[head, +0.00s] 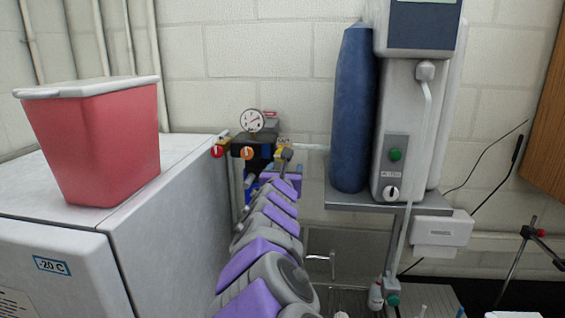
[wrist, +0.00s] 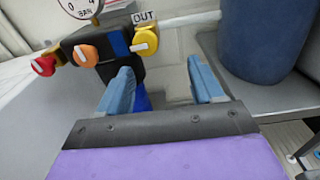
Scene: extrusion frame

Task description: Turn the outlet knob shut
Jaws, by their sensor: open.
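The outlet knob (wrist: 146,39) is yellow with a white pointer bar and sits under an "OUT" label (wrist: 144,17) in the wrist view. It is on the right side of a dark valve block (wrist: 110,45). My gripper (wrist: 166,82) is open, with its two blue fingers apart and nothing between them. The fingers are below the knob and apart from it in the picture, the left one nearer to it.
A red knob (wrist: 43,66) and an orange knob (wrist: 84,55) sit left of the yellow one, below a pressure gauge (head: 252,121). A blue cylinder (head: 352,110) and a water purifier (head: 403,140) stand on a shelf at right. A red bin (head: 95,140) stands on the freezer (head: 170,225) at left.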

